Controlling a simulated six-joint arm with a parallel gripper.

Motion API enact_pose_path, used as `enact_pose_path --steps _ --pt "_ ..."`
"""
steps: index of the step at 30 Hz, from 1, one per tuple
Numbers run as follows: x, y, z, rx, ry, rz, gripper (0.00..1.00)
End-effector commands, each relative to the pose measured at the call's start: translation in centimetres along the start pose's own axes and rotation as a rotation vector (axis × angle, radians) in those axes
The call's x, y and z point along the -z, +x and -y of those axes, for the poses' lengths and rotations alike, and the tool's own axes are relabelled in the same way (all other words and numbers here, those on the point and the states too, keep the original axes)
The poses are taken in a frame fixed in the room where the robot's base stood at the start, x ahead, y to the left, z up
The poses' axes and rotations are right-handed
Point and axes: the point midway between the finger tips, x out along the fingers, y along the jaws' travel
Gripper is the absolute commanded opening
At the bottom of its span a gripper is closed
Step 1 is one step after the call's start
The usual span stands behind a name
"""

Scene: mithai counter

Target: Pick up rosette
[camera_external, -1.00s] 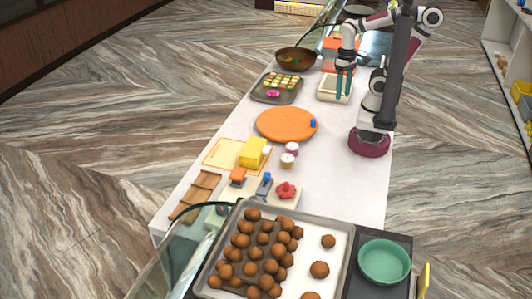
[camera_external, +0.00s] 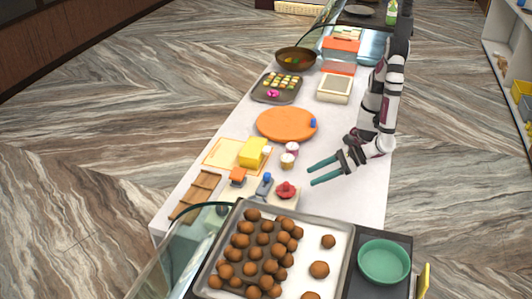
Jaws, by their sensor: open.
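A red, flower-shaped piece (camera_external: 286,190) that looks like a rosette sits on a small pale board at the front middle of the counter. A small magenta piece (camera_external: 273,93) lies on the dark tray of sweets at the back; it is too small to tell whether it is a rosette too. My gripper (camera_external: 310,176) is open and empty, with its two teal fingers pointing left. In the picture its tips are just above and right of the red piece, apart from it.
Beside the red piece stand a blue-topped item (camera_external: 264,185) and an orange-topped item (camera_external: 238,176). Two small jars (camera_external: 288,161) are near my fingers. A metal tray (camera_external: 344,240) of brown balls and a green bowl (camera_external: 384,262) are in front. An orange round board (camera_external: 280,124) lies behind.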

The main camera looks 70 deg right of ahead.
Motion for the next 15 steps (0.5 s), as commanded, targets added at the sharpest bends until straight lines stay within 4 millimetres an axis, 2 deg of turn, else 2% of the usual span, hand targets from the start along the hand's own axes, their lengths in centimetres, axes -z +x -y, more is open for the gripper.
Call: enact_pose_path --steps 1,3,8,15 --pt "0.0 1.5 0.1 0.006 0.000 -0.001 0.60" --pt "0.0 3.2 0.2 0.006 0.002 -0.001 0.60" --pt "0.0 5.5 0.2 0.003 0.002 -0.001 0.60" --pt "-0.3 9.8 1.0 0.005 0.003 -0.002 0.60"
